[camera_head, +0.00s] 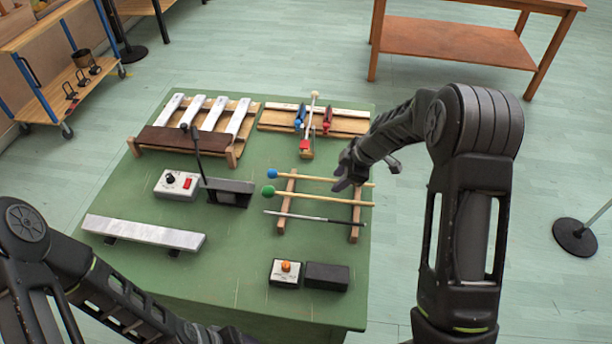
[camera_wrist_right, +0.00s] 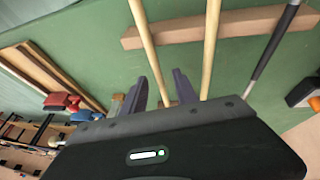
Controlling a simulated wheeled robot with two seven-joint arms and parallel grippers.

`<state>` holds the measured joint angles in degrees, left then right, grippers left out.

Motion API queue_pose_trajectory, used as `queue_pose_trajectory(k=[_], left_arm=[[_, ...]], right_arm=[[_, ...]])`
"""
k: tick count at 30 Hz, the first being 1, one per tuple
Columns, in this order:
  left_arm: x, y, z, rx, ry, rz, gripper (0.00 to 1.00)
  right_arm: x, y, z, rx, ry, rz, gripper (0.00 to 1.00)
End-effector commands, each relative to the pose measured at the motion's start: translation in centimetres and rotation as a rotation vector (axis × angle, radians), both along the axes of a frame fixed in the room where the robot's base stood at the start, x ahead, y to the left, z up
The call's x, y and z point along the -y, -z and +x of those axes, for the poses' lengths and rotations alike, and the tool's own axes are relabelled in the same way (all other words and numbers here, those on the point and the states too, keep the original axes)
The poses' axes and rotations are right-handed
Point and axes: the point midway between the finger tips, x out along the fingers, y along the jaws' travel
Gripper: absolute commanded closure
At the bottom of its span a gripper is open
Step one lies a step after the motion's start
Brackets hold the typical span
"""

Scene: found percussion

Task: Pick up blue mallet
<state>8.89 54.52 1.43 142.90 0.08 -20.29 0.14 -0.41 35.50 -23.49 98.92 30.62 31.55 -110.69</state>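The blue mallet has a blue head (camera_head: 271,173) and a pale wooden shaft (camera_head: 315,179). It lies across a wooden rack on the green table. My right gripper (camera_head: 343,184) is low over the right part of this shaft. In the right wrist view the gripper fingers (camera_wrist_right: 160,92) are apart, and a pale shaft (camera_wrist_right: 147,45), apparently the blue mallet's, runs between them. Whether the fingers touch it is not clear. My left arm is at the lower left; its gripper is cut off by the bottom edge.
A green-headed mallet (camera_head: 268,191) and a dark rod (camera_head: 310,216) lie parallel on the rack's wooden bars (camera_head: 286,204). Metal bars on a wooden frame (camera_head: 232,153), a switch box (camera_head: 177,184), a long metal bar (camera_head: 145,232) and a button box (camera_head: 285,273) share the green table (camera_head: 240,255).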

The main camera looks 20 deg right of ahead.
Motion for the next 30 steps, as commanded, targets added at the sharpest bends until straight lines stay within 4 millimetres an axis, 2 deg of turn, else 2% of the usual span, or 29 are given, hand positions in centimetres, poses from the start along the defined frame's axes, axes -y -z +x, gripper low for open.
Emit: queue_pose_trajectory(k=[15,28,30], left_arm=[[0.01,0.04,-0.02,0.000,0.000,0.000,0.37],[0.00,0.03,-0.01,0.000,0.000,0.000,0.37],[0.00,0.03,-0.01,0.000,0.000,0.000,0.37]], right_arm=[[0.01,-0.04,0.00,0.000,0.000,0.000,0.65],[0.01,-0.04,0.00,0.000,0.000,0.000,0.99],[0.01,-0.04,0.00,0.000,0.000,0.000,1.00]])
